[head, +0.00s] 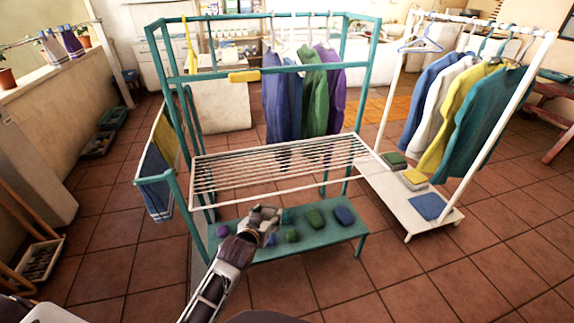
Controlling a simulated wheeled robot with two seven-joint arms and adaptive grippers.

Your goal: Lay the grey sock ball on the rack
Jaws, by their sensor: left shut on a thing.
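My left gripper (266,214) reaches in from the bottom over the teal lower shelf (340,237). It is shut on what looks like the grey sock ball (267,212), mostly hidden by the fingers. The gripper is in front of and lower in the picture than the white slatted rack (270,172), which spans the teal frame and is bare on top. My right gripper is not in view.
On the lower shelf lie a purple ball (222,230), a small green ball (292,236), a larger green ball (315,218) and a blue ball (344,215). Shirts (313,95) hang behind the rack. A white clothes stand (393,185) is at right.

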